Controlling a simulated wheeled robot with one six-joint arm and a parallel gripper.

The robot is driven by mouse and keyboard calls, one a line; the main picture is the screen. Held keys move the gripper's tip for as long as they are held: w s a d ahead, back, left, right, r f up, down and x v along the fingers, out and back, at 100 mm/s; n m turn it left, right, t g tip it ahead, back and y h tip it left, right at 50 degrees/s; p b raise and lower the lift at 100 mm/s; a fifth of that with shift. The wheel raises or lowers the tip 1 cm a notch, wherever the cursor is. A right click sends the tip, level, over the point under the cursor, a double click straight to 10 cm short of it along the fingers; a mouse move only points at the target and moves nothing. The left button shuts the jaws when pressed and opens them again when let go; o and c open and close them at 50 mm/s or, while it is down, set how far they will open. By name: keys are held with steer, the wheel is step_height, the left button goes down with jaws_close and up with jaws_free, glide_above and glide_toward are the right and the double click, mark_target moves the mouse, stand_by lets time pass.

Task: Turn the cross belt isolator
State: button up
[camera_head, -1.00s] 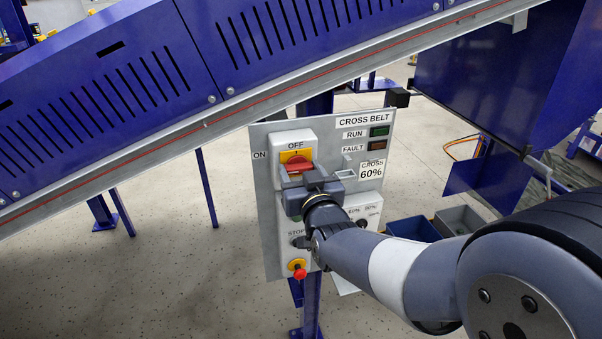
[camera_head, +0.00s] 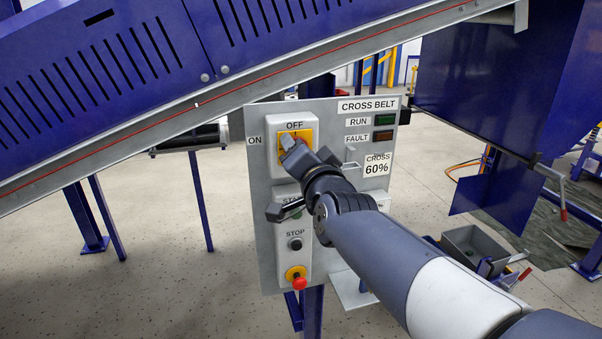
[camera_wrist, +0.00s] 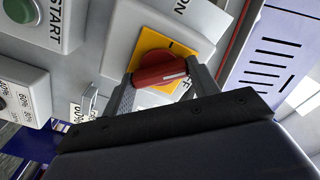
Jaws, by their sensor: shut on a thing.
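The cross belt isolator is a red rotary handle (camera_wrist: 160,71) on a yellow plate (camera_head: 284,137), in a grey box at the top left of the control panel (camera_head: 262,215). OFF is printed above it and ON to its left. My gripper (camera_head: 296,150) is at the isolator and hides most of the handle in the head view. In the wrist view my gripper (camera_wrist: 160,80) has one finger on each side of the red handle and is shut on it. The handle's exact pointing is hard to tell.
Below the isolator are a START button, a black STOP button (camera_head: 295,243) and a red emergency stop (camera_head: 299,282). RUN and FAULT lamps (camera_head: 384,120) look dark. A blue conveyor (camera_head: 100,90) slopes above the panel. A grey bin (camera_head: 475,243) stands at the right.

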steer(key=m+b, duration=0.3)
steer(key=m, duration=0.4)
steer(key=shift+f+m, duration=0.1)
steer(key=shift+m, duration=0.3)
steer(key=shift+m+b, duration=0.3)
steer(key=o, duration=1)
